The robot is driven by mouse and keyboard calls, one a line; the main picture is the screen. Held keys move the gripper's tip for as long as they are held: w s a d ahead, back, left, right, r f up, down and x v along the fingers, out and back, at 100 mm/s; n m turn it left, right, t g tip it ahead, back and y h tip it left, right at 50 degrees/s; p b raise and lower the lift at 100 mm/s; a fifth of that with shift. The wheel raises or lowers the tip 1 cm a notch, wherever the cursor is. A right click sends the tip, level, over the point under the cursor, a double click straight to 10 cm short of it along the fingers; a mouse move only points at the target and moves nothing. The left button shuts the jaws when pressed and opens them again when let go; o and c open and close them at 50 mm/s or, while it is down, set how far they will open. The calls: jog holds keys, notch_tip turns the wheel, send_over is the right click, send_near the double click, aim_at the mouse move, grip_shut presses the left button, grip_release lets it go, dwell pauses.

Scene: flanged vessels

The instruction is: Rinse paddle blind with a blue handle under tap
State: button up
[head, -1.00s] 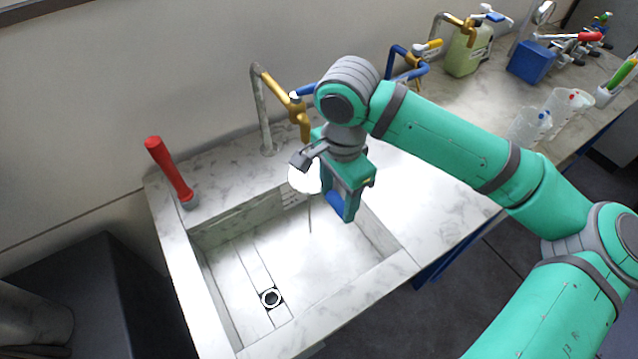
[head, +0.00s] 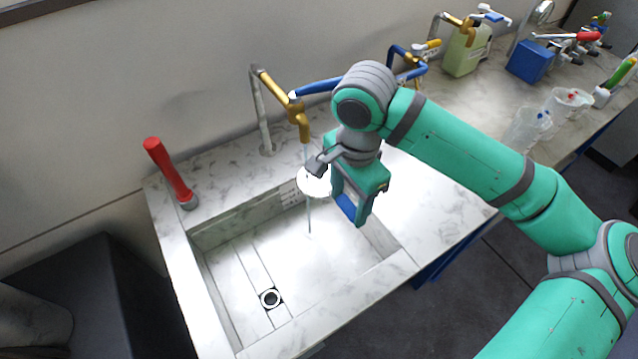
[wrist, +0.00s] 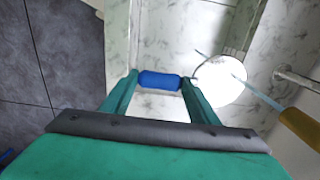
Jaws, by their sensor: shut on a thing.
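The paddle blind (head: 314,182) is a white round disc with a blue handle. My gripper (head: 352,208) is shut on the blue handle, which shows between the fingers in the wrist view (wrist: 160,81). The disc (wrist: 219,80) sticks out to one side of the fingers, over the sink. The brass tap (head: 299,117) has a blue lever (head: 318,87). A thin stream of water falls from its spout to the disc, and a stream shows below the disc. The tap spout also shows in the wrist view (wrist: 300,127).
The marble sink basin (head: 245,262) lies below, with a drain (head: 270,298). A red-handled tool (head: 168,170) stands at the back left corner. More taps, a green canister (head: 467,52) and clear beakers (head: 528,127) stand to the right.

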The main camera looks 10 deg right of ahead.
jog(key=shift+s+d, duration=0.45)
jog(key=shift+s, duration=0.4)
jog(key=shift+s+d, duration=0.5)
jog(key=shift+s, duration=0.35)
jog(key=shift+s+d, duration=0.45)
jog(key=shift+s, duration=0.4)
jog(key=s+d+r, duration=0.2)
jog(key=s+r, duration=0.2)
jog(key=shift+s+d, duration=0.2)
dwell(1.0)
